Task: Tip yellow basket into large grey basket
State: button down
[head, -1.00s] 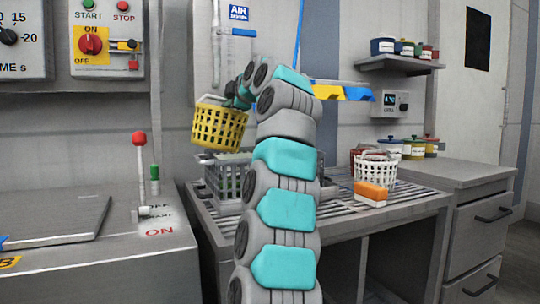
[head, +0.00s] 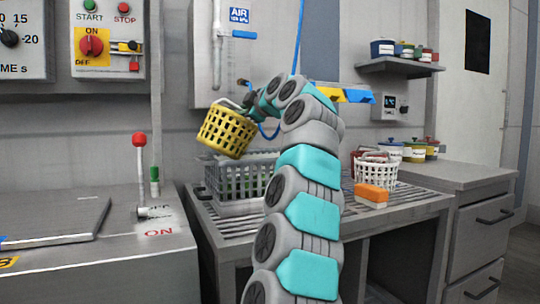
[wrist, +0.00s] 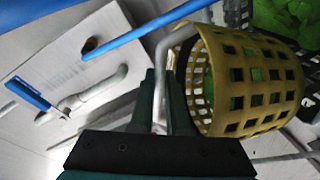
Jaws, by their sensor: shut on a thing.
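The yellow basket (head: 227,131) hangs in the air above the left part of the large grey basket (head: 228,206), tilted in the head view. My gripper (head: 246,100) is shut on its grey bar handle, which shows between the fingers (wrist: 160,88) in the wrist view. Green shows through the holes of the yellow basket (wrist: 258,82) there. I cannot tell whether all of it is inside. The grey basket stands on the slatted table with green contents visible through its wall. My arm hides part of its right side.
A white basket (head: 375,174) with red contents and an orange block (head: 371,195) stand on the table (head: 410,207) at the right. A lever with a red knob (head: 139,139) rises at the left. A blue hose (head: 299,35) hangs behind my arm.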

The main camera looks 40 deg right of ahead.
jog(key=shift+s+d+f+m, duration=0.15)
jog(key=shift+d+m, duration=0.2)
jog(key=shift+d, duration=0.15)
jog(key=shift+s+d+f+m, duration=0.15)
jog(key=shift+d+m, duration=0.2)
jog(key=shift+d, duration=0.1)
jog(key=shift+s+d+f+m+t, duration=0.2)
jog(key=shift+d+f+m+t, duration=0.1)
jog(key=shift+d+f+m, duration=0.3)
dwell(0.4)
jog(key=shift+s+d+f+m, duration=0.1)
jog(key=shift+d+f+m, duration=0.35)
jog(key=shift+m, duration=0.45)
